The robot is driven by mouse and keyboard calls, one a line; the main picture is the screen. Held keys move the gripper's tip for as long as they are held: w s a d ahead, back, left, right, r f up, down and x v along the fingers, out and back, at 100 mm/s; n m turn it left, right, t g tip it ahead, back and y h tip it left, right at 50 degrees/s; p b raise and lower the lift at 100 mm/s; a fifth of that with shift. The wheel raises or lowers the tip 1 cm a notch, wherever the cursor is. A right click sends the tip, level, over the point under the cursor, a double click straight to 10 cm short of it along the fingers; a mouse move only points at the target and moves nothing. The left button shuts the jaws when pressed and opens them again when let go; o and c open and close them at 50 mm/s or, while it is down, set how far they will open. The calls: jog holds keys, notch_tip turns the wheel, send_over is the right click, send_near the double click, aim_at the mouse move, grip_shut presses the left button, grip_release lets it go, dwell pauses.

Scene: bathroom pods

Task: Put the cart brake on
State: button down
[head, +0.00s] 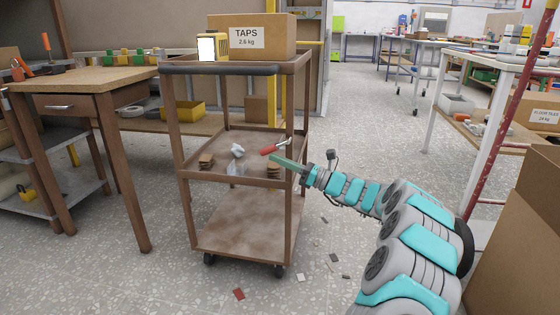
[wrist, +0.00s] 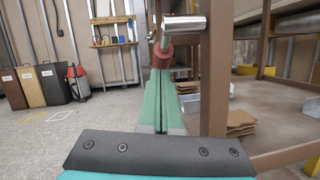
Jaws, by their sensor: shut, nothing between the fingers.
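The brown cart (head: 250,243) stands upright in the middle of the head view, on small dark casters. A lever with a red grip (head: 268,150) and a metal end sits at its right side, at middle-shelf height; it looks like the brake. In the wrist view the red grip (wrist: 162,56) and metal cylinder (wrist: 184,22) are just beyond my fingertips, beside the cart's corner post (wrist: 215,80). My gripper (head: 274,158) is shut and empty, its green fingers pointing at the red grip. I cannot tell whether they touch it.
A box marked TAPS (head: 265,36) and a yellow lamp-like item (head: 212,47) stand on the cart's top. Small brown pieces lie on its middle shelf. A wooden workbench (head: 85,78) is at left, a cardboard box (head: 520,230) at right. Small scraps litter the floor.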

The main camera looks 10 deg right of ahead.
jog(key=shift+w+a+r+t+y+p, duration=0.3)
jog(key=shift+a+r+t+p, duration=0.25)
jog(key=shift+p, duration=0.9)
jog(key=shift+r+g, duration=0.1)
jog(key=shift+g, duration=0.15)
